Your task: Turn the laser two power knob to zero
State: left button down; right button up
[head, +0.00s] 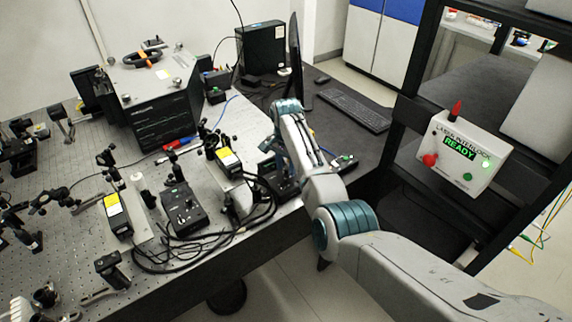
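My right gripper (268,160) is over the near right part of the optical bench, its arm reaching in from the lower right. It points down at a black control box (283,187) at the bench's right edge. The wrist and fingers cover much of that box, so its knob and any contact are hidden. I cannot tell whether the fingers are open or shut. A similar black control box (184,212) with a knob and a green light stands to the left. No label tells me which box is laser two.
Two laser modules with yellow labels, one at left (119,214) and one nearer the gripper (228,160), stand among black cables (190,255). A monitor (296,60) and keyboard (354,108) are behind. A laser interlock panel (462,152) reading READY is at right.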

grip_shut()
pick_arm(q)
jog(key=shift+s, duration=0.25)
pick_arm(e)
jog(key=shift+r+n+p, duration=0.15)
jog(key=shift+n+p, duration=0.7)
jog(key=shift+n, duration=0.25)
pick_arm(q)
jog(key=shift+w+r+p, duration=0.2)
jog(key=shift+r+p, duration=0.8)
jog(key=shift+r, duration=0.85)
pick_arm(e)
jog(key=shift+n, duration=2.1)
jog(key=shift+o, duration=1.1)
grip_release()
